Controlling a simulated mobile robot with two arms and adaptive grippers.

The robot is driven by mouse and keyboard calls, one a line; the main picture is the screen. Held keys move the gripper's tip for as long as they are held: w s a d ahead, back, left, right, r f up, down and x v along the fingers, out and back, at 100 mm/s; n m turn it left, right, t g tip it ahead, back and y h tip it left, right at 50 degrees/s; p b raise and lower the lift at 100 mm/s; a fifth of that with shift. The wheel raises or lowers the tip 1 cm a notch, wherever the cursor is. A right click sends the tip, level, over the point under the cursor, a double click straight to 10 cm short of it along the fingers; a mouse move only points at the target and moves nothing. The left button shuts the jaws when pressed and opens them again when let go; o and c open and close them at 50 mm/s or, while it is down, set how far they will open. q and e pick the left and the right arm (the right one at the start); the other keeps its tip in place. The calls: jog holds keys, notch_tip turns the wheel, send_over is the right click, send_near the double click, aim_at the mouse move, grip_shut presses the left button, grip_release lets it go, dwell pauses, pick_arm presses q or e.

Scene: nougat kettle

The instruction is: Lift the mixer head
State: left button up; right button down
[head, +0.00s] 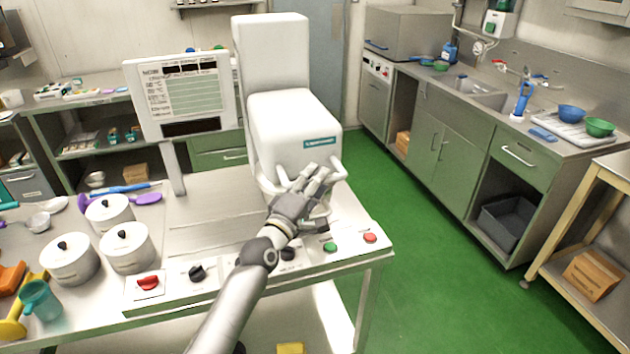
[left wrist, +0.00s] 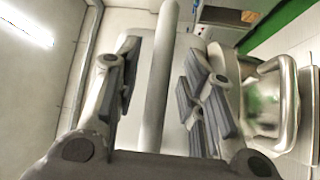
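The mixer has a white boxy head (head: 290,130) with a blue label on its front, which sits level in front of a tall white column (head: 272,52). A pale bar (head: 339,170) loops out from the front of the head. My left gripper (head: 318,178) is at this bar, partly hiding it and what lies below the head. In the left wrist view the bar (left wrist: 156,85) runs between the spread fingers (left wrist: 163,88), with gaps visible on both sides. A shiny rounded metal part with a loop (left wrist: 285,105) shows to the right there. My right gripper is not in view.
The control panel has a red knob (head: 149,283), dark knobs and green (head: 330,247) and red buttons near my left arm. Lidded pots (head: 127,248) stand at the left. A display panel (head: 184,95) stands beside the mixer. Green floor (head: 430,290) is open at right.

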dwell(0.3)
pick_arm(q)
jog(key=c, duration=0.7)
grip_shut()
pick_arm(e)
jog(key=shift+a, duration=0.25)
pick_arm(q)
jog(key=shift+w+r, duration=0.1)
jog(key=shift+w, duration=0.05)
